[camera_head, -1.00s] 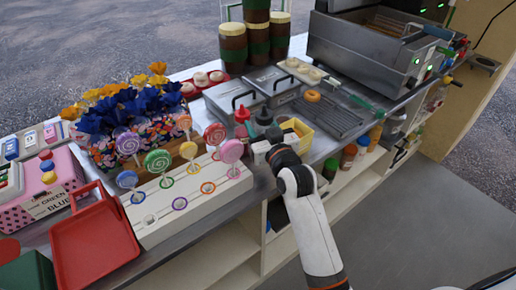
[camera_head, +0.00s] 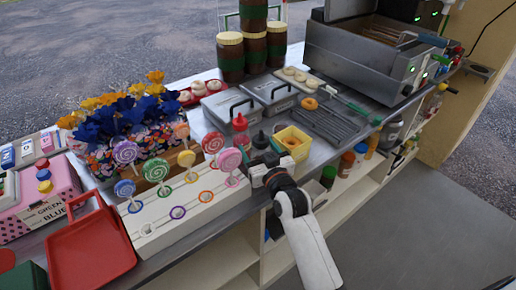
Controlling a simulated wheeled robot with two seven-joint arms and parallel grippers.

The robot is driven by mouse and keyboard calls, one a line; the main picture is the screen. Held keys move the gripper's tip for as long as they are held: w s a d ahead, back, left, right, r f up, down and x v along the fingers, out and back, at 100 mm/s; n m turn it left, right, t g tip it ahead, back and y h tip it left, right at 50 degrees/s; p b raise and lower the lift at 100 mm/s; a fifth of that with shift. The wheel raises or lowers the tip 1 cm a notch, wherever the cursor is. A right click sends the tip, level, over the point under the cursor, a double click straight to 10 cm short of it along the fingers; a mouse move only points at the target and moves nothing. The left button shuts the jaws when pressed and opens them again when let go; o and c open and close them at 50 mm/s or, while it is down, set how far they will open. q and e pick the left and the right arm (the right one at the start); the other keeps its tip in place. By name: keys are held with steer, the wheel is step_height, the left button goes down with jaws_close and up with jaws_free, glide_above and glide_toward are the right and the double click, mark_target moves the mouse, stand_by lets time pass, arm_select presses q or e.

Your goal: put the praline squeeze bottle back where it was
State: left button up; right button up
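A dark-capped squeeze bottle (camera_head: 260,141) stands between the red squeeze bottle (camera_head: 240,130) and the yellow tub (camera_head: 293,147), just behind my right gripper (camera_head: 258,172). A further dark tip shows beside the tub's far left corner. I cannot tell which of these is the praline bottle. My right gripper is low at the counter's front edge, right of the white lollipop stand (camera_head: 185,208). Its fingers are too small and partly hidden to show whether they hold anything. My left gripper is out of view.
Lollipops (camera_head: 155,165) in the stand are close to the gripper's left. Lidded metal containers (camera_head: 230,104) and a tray rack (camera_head: 335,124) lie behind. A red tray (camera_head: 90,250) is at the front left. Shelves with jars (camera_head: 328,177) are below the counter.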

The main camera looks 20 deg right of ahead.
steer(key=shift+r, duration=0.2)
steer(key=s+d, duration=0.1)
steer(key=s, duration=1.1)
steer(key=shift+b, duration=0.4)
